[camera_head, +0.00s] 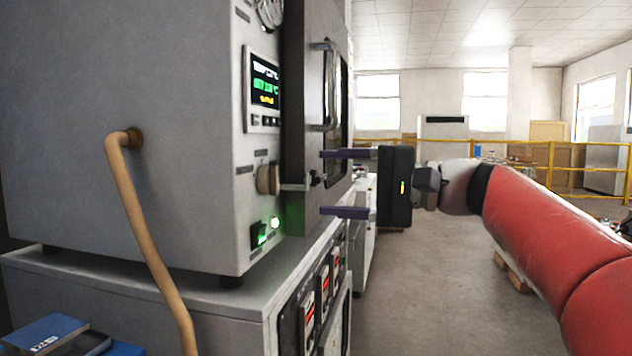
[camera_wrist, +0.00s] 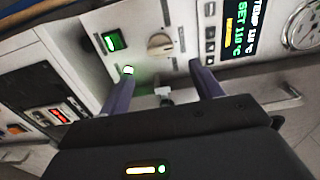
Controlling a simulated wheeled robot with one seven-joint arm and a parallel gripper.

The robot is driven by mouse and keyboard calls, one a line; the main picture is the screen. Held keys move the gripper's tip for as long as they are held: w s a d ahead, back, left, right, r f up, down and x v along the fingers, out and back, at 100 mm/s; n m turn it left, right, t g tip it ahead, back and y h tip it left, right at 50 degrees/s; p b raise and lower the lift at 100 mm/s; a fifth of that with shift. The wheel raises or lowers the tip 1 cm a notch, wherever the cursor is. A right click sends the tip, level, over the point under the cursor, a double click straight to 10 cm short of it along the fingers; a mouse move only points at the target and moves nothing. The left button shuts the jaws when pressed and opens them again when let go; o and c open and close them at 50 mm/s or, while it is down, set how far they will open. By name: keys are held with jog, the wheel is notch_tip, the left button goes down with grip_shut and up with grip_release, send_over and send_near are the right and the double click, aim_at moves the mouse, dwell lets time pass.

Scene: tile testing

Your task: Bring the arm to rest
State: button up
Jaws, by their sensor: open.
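My gripper (camera_head: 345,183) is in front of the grey oven's door side, with its two purple fingers spread apart, one above the other. It is open, and nothing shows held in it. Behind the fingers are the oven's dark door (camera_head: 312,110) with a metal handle and a small metal latch (camera_head: 296,187). The latch lies between the fingers in the picture; I cannot tell whether they touch it. In the wrist view the fingers (camera_wrist: 160,82) point toward the panel, with the latch (camera_wrist: 163,93) between them. My red arm reaches in from the right.
The oven (camera_head: 190,150) stands on a grey cabinet (camera_head: 150,295) at left. Its display (camera_head: 264,85), knob (camera_head: 268,179) and green-lit switches (camera_head: 262,236) face me. A tan hose (camera_head: 150,250) hangs in front. Blue books (camera_head: 45,333) lie lower left. The floor (camera_head: 430,280) is open below the arm.

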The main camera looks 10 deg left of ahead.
jog(key=shift+d, duration=0.2)
jog(key=s+d+f+t+h+p, duration=0.2)
jog(key=s+d+f+h+p, duration=0.3)
jog(key=s+d+f+h, duration=0.4)
jog(key=s+d+f+t+h+p, duration=0.2)
jog(key=s+d+f+h+p, duration=0.3)
jog(key=f, duration=1.3)
jog(key=s+d+h, duration=0.4)
jog(key=s+d, duration=0.2)
jog(key=d, duration=0.1)
jog(key=shift+n, duration=0.4)
jog(key=shift+s, duration=0.1)
